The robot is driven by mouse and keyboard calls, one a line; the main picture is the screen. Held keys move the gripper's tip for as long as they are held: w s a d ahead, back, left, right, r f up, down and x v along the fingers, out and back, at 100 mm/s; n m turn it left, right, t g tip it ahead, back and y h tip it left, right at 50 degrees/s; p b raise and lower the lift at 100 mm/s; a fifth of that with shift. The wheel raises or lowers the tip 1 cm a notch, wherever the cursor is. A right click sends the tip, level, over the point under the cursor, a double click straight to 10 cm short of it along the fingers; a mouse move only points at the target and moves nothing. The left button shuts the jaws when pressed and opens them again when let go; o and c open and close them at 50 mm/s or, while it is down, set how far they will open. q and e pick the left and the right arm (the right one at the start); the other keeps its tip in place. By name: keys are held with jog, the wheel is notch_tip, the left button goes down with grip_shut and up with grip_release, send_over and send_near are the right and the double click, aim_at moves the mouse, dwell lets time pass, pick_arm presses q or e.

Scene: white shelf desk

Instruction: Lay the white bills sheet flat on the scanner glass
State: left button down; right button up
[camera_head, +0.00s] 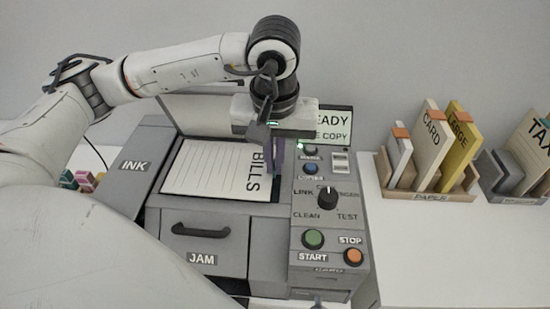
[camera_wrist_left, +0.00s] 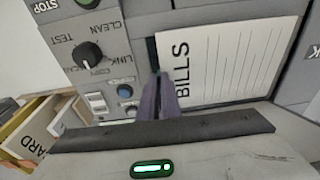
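The white bills sheet (camera_head: 210,170) lies face up over the scanner glass (camera_head: 272,194) and looks flat, with its BILLS heading toward the right. A dark strip of glass shows beside that edge. In the left wrist view the sheet (camera_wrist_left: 240,60) fills the upper right. My left gripper (camera_head: 276,160) points down at the heading edge of the sheet. Its two fingers (camera_wrist_left: 161,92) are close together there; I cannot tell whether they pinch the edge. The scanner lid (camera_head: 195,115) stands open behind the glass, partly hidden by my arm. My right gripper does not show.
The control panel (camera_head: 327,222) with a knob and buttons is right of the glass. A READY screen (camera_head: 335,125) stands behind it.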

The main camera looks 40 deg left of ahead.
pick_arm(q)
jog(key=shift+w+a+f, duration=0.4)
jog(key=shift+w+f, duration=0.25)
jog(key=shift+f, duration=0.05)
jog(key=shift+f, duration=0.1)
jog(key=shift+f+b, duration=0.2)
jog(key=shift+b, duration=0.1)
jog(key=c, duration=2)
grip_release()
jog(key=shift+r, duration=0.15)
jog(key=shift+r+p, duration=0.3)
jog(key=shift+p, duration=0.2)
jog(key=r, duration=0.4)
jog(key=s+r, duration=0.1)
jog(key=r, duration=0.2)
jog(key=d+r, duration=0.1)
jog(key=r, duration=0.3)
jog(key=shift+s+d+r, duration=0.1)
jog(key=shift+s+r, duration=0.15)
jog(key=shift+r, duration=0.05)
